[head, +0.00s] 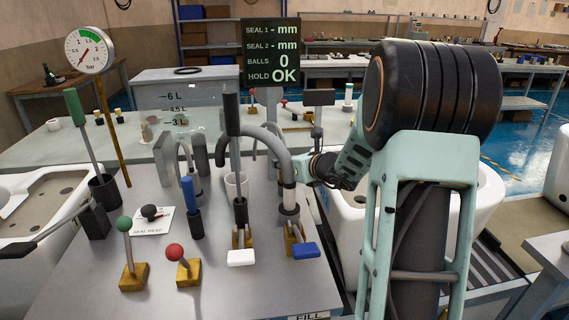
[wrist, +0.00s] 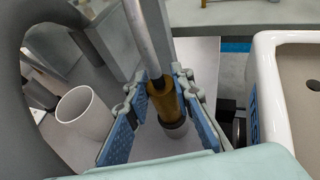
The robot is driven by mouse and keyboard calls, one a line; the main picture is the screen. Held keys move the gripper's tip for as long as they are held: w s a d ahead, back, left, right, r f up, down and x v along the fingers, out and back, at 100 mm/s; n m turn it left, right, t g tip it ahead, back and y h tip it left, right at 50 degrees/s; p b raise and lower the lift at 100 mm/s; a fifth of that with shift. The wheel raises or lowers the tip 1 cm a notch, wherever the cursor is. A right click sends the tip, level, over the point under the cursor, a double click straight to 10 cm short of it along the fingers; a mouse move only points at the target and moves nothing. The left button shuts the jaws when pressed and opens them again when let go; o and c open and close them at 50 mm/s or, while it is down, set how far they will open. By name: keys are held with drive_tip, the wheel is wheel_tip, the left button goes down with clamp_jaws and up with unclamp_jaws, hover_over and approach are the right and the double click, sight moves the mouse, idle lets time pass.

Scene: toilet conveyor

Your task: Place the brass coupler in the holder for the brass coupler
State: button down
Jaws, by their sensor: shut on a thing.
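My gripper (wrist: 158,90) shows in the wrist view with its two blue-padded fingers on either side of the brass coupler (wrist: 163,104), shut on it. The coupler is a brass-coloured cylinder, in line with a grey tube above it. A dark ring and a grey round piece (wrist: 176,130) show just below it; I cannot tell whether this is the holder or whether the coupler sits in it. In the head view my gripper (head: 316,166) is right of the curved grey pipe (head: 272,143), which hides its fingertips. The coupler cannot be made out there.
A white cup (wrist: 82,108) stands left of my gripper in the wrist view. Levers, including a red-knobbed one (head: 175,253) and a green-knobbed one (head: 124,224), crowd the grey tabletop (head: 85,275). A white toilet body (wrist: 285,95) is close on the right.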

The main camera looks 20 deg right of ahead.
drive_tip(key=c, duration=1.7)
unclamp_jaws()
drive_tip(key=shift+r, duration=0.1)
drive_tip(key=shift+s+d+r, duration=0.1)
drive_tip(key=shift+s+r, duration=0.05)
drive_tip(key=shift+s, duration=0.15)
drive_tip(key=p+v, duration=0.1)
drive_tip(key=v, duration=1)
drive_tip(key=shift+s+p, duration=0.2)
drive_tip(key=shift+p, duration=0.1)
drive_tip(key=shift+w, duration=0.1)
